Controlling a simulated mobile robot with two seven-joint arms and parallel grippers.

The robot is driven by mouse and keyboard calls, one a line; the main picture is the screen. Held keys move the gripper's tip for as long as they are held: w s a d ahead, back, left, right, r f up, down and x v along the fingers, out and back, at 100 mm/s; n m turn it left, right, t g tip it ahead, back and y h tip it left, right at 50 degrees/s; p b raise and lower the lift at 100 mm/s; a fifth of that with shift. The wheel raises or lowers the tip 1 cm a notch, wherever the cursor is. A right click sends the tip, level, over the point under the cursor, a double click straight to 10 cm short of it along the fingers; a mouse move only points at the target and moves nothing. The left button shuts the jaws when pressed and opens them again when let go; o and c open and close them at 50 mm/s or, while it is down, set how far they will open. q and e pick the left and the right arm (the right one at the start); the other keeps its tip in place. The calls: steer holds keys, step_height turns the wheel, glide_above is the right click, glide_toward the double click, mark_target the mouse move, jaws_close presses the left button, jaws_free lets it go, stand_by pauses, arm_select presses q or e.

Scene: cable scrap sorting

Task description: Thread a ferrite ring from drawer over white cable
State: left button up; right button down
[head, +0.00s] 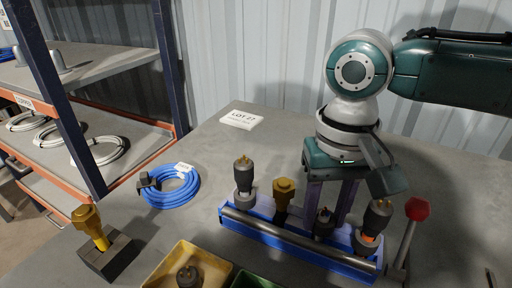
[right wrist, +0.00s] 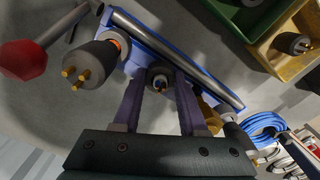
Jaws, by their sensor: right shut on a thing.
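My right gripper (head: 326,212) stands over the blue cable rack (head: 232,215), its fingers pointing down. In the right wrist view (right wrist: 158,80) its two purple fingers are closed on a dark grey ring (right wrist: 149,78). No drawer can be clearly made out. My left gripper is not in view.
Dark plugs (head: 243,175) (head: 377,217) and a gold plug (head: 283,190) stand close on both sides in the rack. A red-knobbed lever (head: 417,209) rises at its right end. Yellow (head: 215,262) and green trays (head: 250,281) lie in front. A blue coil (head: 170,197) lies left.

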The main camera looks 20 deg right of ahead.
stand_by(0.3)
steer(key=shift+c, duration=1.8)
jaws_free()
step_height(320, 180, up, 7)
steer(key=p, duration=0.9)
